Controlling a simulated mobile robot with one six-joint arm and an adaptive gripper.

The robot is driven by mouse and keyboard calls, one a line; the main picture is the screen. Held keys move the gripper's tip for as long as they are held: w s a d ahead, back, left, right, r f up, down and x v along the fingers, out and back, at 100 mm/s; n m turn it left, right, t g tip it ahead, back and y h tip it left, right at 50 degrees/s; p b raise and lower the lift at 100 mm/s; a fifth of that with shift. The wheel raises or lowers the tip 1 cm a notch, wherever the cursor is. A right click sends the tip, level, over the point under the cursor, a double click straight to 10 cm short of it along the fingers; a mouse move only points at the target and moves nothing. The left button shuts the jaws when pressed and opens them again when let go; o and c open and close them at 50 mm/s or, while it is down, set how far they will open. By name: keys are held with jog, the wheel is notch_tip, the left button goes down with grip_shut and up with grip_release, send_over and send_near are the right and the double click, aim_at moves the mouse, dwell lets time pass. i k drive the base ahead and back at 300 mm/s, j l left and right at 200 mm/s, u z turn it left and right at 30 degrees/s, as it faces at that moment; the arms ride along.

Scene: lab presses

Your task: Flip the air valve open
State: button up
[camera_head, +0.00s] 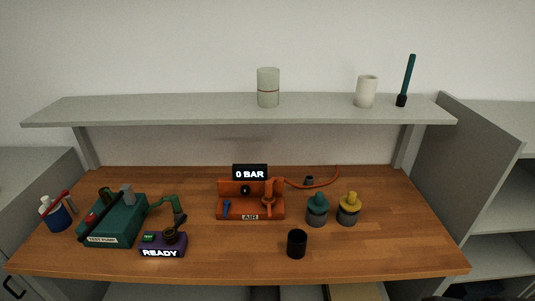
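An orange-red air unit (250,201) labelled AIR stands at the middle of the wooden bench. A black display (250,172) above it reads 0 BAR. A small blue lever (227,207) stands roughly upright at the unit's left front; I take it for the valve handle, but it is too small to tell its exact position. A round black knob or gauge (245,190) sits on its back panel. An orange upright fitting (268,200) is at its right, and an orange hose (310,184) runs from the unit to the right. My gripper is not in view.
A teal test pump (121,226) and a purple READY device (163,246) stand left. Teal-topped (317,210) and yellow-topped (348,210) containers and a black cup (297,244) stand right. A grey shelf (200,110) overhangs the back. Bench front right is clear.

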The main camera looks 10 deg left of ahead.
aim_at(226, 203)
jog(key=i+j, duration=0.9)
jog(key=i, duration=0.1)
